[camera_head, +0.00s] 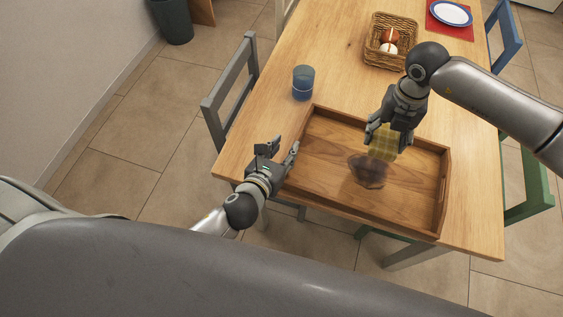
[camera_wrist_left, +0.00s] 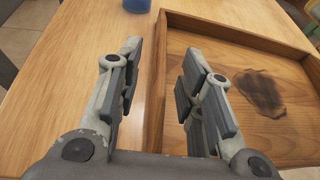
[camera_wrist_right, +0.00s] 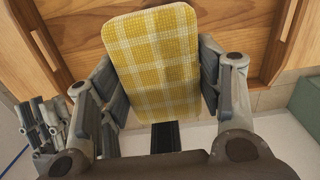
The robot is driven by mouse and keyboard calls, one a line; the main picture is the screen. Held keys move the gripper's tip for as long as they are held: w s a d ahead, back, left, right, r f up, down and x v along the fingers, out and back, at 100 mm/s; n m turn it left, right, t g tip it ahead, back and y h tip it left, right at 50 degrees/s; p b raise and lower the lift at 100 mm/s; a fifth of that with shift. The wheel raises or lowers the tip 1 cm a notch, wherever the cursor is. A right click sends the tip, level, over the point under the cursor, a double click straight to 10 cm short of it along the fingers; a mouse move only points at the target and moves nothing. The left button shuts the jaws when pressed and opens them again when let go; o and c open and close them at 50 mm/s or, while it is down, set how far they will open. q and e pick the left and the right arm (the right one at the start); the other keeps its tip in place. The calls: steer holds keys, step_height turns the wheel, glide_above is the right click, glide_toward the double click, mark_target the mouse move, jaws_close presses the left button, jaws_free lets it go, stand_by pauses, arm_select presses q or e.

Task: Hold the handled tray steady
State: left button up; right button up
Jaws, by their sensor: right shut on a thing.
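The wooden handled tray (camera_head: 446,190) lies flat near the front end of the table, with a dark stain (camera_head: 368,172) on its floor. The stain also shows in the left wrist view (camera_wrist_left: 259,92). My left gripper (camera_head: 284,147) is open at the tray's left side. In the left wrist view its fingers (camera_wrist_left: 157,85) stand apart on either side of the tray's left wall (camera_wrist_left: 157,70); I cannot tell whether they touch it. My right gripper (camera_head: 383,138) is shut on a yellow checked sponge (camera_wrist_right: 155,60) above the tray, beside the stain.
A blue cup (camera_head: 303,83) stands just beyond the tray's far left corner. A wicker basket (camera_head: 372,57) with rounded items and a plate (camera_head: 452,13) on a red mat are farther back. Chairs surround the table, including a grey one (camera_head: 235,85) at left.

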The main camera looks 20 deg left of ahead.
arm_select(q)
glide_toward(298, 136)
steer(key=shift+y, duration=0.4)
steer(key=x, duration=0.8)
steer(key=shift+w+d, duration=0.1)
steer(key=shift+d, duration=0.2)
jaws_close()
